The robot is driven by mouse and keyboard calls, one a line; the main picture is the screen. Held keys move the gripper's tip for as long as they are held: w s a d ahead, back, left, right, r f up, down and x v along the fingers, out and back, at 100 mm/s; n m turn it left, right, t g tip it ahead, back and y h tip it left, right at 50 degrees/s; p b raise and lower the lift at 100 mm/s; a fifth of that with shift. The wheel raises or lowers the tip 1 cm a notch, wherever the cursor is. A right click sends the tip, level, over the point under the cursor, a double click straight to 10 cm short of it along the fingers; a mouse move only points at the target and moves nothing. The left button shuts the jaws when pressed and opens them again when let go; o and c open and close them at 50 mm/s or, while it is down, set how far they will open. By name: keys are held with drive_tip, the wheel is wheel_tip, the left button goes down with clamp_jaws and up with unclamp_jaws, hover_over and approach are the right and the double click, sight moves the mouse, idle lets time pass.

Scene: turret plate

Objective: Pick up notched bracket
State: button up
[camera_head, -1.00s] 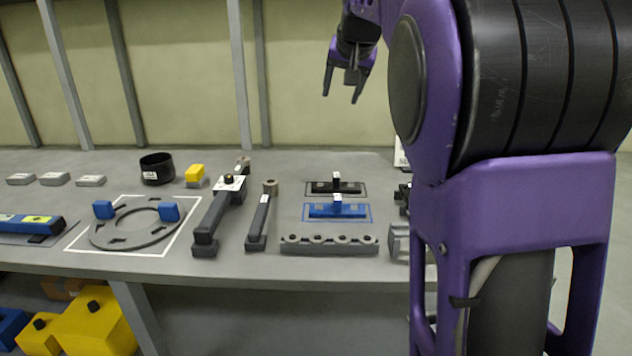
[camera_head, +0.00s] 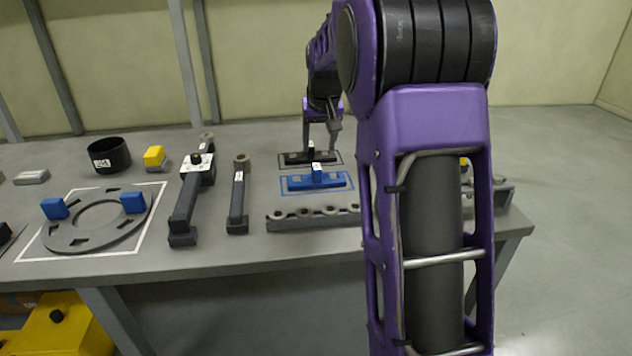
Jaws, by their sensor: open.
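A black flat piece with a short upright post (camera_head: 296,158) lies in a dark outlined rectangle on the bench. A similar blue piece (camera_head: 300,183) lies in a blue outline just in front of it. No label says which piece is the notched bracket, and I cannot make out notches at this size. My gripper (camera_head: 319,143) points down over the black piece, its fingers apart around or just above the post. I cannot tell whether they touch it. My arm hides the bench right of these pieces.
A grey row of rings (camera_head: 310,220) lies in front of the blue piece. Two long dark tools (camera_head: 186,208) (camera_head: 238,205) lie to the left. A grey slotted ring plate (camera_head: 75,238) with blue blocks and a black cup (camera_head: 108,155) are further left.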

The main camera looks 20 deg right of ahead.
sight(317, 166)
drive_tip(key=b+x, duration=0.1)
drive_tip(key=x, duration=1)
drive_tip(key=shift+w+r, duration=0.15)
drive_tip(key=shift+w, duration=0.05)
clamp_jaws()
drive_tip(key=shift+r, duration=0.1)
idle(0.9)
